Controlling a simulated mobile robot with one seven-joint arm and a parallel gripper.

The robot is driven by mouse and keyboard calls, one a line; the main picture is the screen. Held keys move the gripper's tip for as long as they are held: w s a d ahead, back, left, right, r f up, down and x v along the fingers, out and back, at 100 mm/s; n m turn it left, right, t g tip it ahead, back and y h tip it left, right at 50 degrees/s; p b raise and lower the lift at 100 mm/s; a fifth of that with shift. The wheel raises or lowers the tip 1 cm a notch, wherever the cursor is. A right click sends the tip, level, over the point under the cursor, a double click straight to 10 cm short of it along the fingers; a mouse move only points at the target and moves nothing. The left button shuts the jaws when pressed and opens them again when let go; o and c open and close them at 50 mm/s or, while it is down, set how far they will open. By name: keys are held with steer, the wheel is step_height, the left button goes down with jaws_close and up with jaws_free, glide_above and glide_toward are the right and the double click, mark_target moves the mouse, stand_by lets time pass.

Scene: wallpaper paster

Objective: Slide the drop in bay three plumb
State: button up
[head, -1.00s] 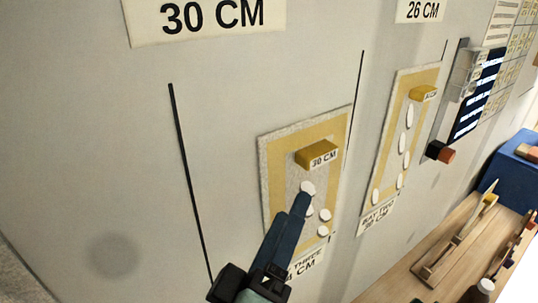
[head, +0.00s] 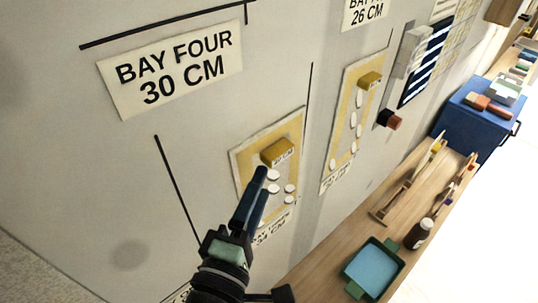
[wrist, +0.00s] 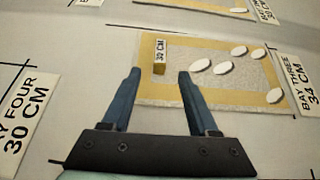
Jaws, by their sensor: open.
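The drop in bay three (head: 238,167) is a grey panel with a tan border and several white ovals, flat on the wall. It also shows in the wrist view (wrist: 240,98). A yellow block (head: 277,151) labelled 30 CM stands out from it near its top. My gripper (head: 262,173) is open in front of the drop and hides part of it. In the wrist view its fingertips (wrist: 160,74) lie either side of the block (wrist: 159,69); I cannot tell whether they touch. The bay three label (wrist: 301,85) reads 34 CM. I cannot judge the drop's tilt exactly.
Black lines mark the wall beside the drop. The bay four sign (head: 170,68) reads 30 CM. A second panel (head: 331,152) hangs to the right.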

mark_target(271, 166)
steer(key=p+x, duration=0.2)
steer(key=x, duration=0.5)
jaws_close()
steer(key=shift+r, duration=0.1)
